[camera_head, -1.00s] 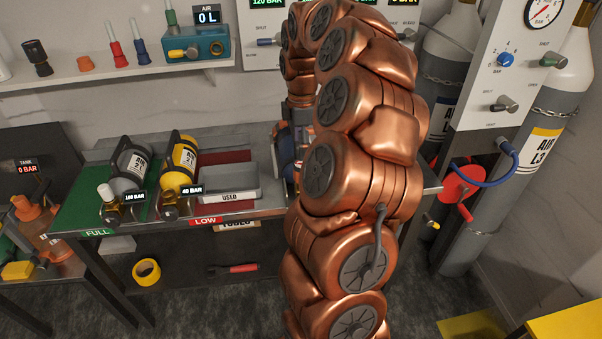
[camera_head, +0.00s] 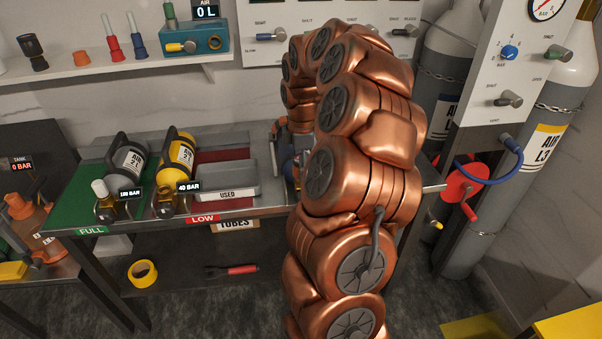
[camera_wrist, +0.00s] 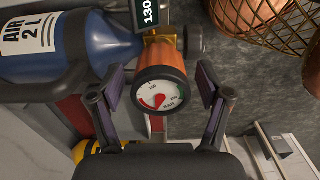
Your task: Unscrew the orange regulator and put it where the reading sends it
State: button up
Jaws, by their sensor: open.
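The orange regulator (camera_wrist: 168,58) is on the neck of the blue AIR 2 L cylinder (camera_wrist: 55,45), which lies on its side. Its round white gauge (camera_wrist: 161,97) faces my wrist camera, with a red area at lower left; the exact reading is too small to tell. A tag (camera_wrist: 148,14) at the cylinder neck shows 130, partly cut off. My gripper (camera_wrist: 160,84) is open, one finger on each side of the regulator, with gaps visible. In the head view my arm hides most of the blue cylinder (camera_head: 287,168).
The bench has a green FULL zone (camera_head: 75,210) with a grey cylinder (camera_head: 125,160), and a red LOW zone (camera_head: 203,218) with a yellow cylinder (camera_head: 178,155). A grey USED tray (camera_head: 228,194) stands beside them. A TUBES label (camera_head: 236,225) is below. Wall panels stand behind.

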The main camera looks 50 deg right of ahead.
jog(key=shift+f, duration=0.1)
jog(key=shift+d+f+m+b, duration=0.1)
jog(key=shift+f+m+b, duration=0.1)
jog(key=shift+m+b, duration=0.45)
jog(key=m+b, duration=0.4)
jog(key=m, duration=0.1)
jog(key=m+b, duration=0.4)
jog(key=m, duration=0.2)
jog(key=shift+m, duration=0.35)
jog(key=shift+r+m+b, duration=0.25)
jog(key=shift+m+b, duration=0.2)
jog(key=shift+m, duration=0.55)
jog(key=shift+c, duration=0.3)
